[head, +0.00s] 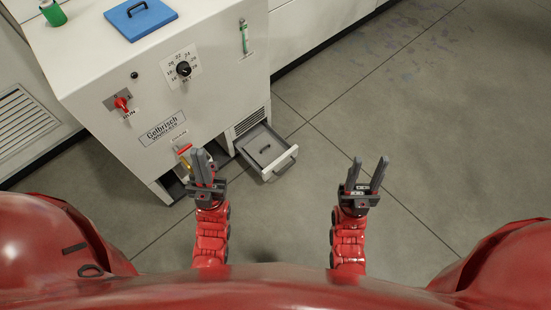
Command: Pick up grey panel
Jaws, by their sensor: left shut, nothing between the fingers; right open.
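A grey panel (263,153) with a small dark handle appears to lie inside an open drawer (284,161) low on the white machine's right side. My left gripper (202,160) is shut and empty, left of the drawer and apart from the panel. It overlaps the lower front of the machine in the head view. My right gripper (369,171) is open and empty, to the right of the drawer over the floor.
The white machine (90,65) has a red switch (122,104), a dial (184,69) and a red-handled valve (183,150) beside my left gripper. A blue panel (139,17) and a green can (53,12) are on top. The floor (420,110) at right is clear.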

